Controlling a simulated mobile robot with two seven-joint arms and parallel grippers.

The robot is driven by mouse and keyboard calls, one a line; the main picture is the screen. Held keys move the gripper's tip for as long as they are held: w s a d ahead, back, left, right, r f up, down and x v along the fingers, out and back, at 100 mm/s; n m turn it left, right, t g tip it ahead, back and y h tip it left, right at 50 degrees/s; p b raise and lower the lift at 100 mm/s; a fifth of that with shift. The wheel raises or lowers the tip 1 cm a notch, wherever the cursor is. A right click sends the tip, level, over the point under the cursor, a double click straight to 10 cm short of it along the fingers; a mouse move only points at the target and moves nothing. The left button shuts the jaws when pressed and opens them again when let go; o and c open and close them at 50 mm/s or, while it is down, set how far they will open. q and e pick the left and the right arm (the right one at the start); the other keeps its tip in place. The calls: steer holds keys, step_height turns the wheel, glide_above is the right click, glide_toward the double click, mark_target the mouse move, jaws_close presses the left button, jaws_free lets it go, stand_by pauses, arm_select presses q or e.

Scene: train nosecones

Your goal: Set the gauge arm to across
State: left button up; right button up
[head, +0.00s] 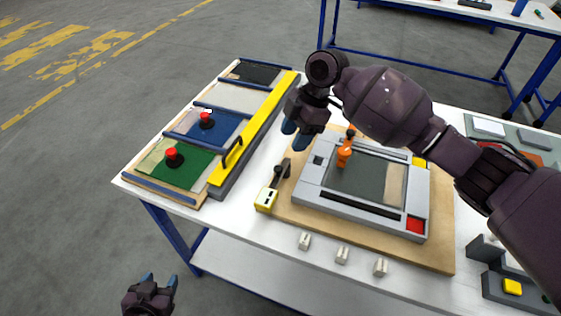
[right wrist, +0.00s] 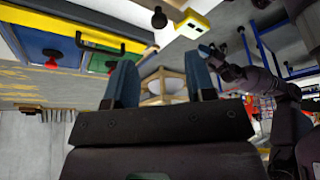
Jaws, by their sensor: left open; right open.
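A yellow block (head: 265,200) with a short dark arm (head: 279,177) stands at the left front corner of a wooden board; I take this to be the gauge and its arm. The arm slants up and away from the block to a black knob (head: 286,164). In the right wrist view the yellow block (right wrist: 192,24) and black knob (right wrist: 159,18) show at the top. My right gripper (head: 296,139) is open and empty, above and behind the knob, apart from it. My left gripper (head: 160,279) is open and empty, low in front of the table.
A grey frame with a dark panel (head: 368,178) and an orange handle (head: 344,154) lies on the wooden board (head: 440,240). A long yellow bar (head: 262,120) borders a tray of coloured panels with red knobs (head: 173,156). Small pale blocks (head: 342,256) line the front edge.

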mark_target(279, 167)
steer(key=x, duration=0.9)
steer(key=shift+a+f, duration=0.15)
jaws_close()
